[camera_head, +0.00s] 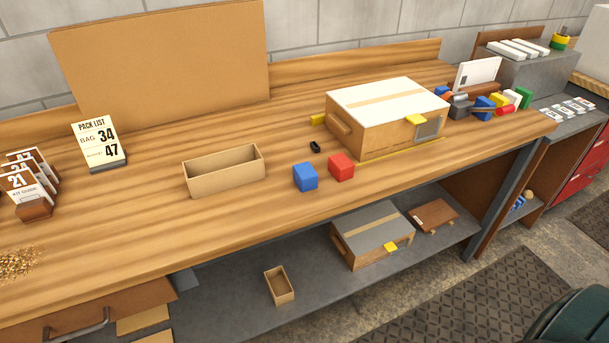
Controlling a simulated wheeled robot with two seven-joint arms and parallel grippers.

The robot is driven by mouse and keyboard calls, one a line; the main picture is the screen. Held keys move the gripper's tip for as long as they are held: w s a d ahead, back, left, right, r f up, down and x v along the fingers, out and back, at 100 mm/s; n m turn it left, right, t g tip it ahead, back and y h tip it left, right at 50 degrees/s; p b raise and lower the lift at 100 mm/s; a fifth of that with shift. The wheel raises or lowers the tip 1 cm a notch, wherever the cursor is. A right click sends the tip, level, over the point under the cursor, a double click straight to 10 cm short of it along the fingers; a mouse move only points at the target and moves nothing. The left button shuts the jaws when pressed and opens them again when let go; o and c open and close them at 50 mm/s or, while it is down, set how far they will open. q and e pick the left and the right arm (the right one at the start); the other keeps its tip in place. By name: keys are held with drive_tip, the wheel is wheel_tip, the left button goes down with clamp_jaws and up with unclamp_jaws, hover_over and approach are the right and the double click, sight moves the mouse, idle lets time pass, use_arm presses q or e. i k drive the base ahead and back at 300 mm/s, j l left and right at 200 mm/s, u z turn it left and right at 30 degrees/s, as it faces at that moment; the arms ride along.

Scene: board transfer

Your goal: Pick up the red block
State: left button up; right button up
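The red block (341,167) is a small cube resting on the wooden workbench (130,220), a little right of the bench's middle and near its front edge. A blue block (305,177) of similar size sits close to its left. The red block's top and front faces show clearly and nothing covers it. Neither my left gripper nor my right gripper shows in the head view.
An open cardboard tray (222,184) stands left of the blocks. A large box with a white top (388,117) stands behind and right of the red block. A small black item (315,147) lies behind the blocks. The bench's left middle has free room.

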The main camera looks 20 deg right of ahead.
sight(341, 169)
drive_tip(key=z, duration=1.8)
drive_tip(key=k+j, duration=1)
drive_tip(key=j, duration=0.25)
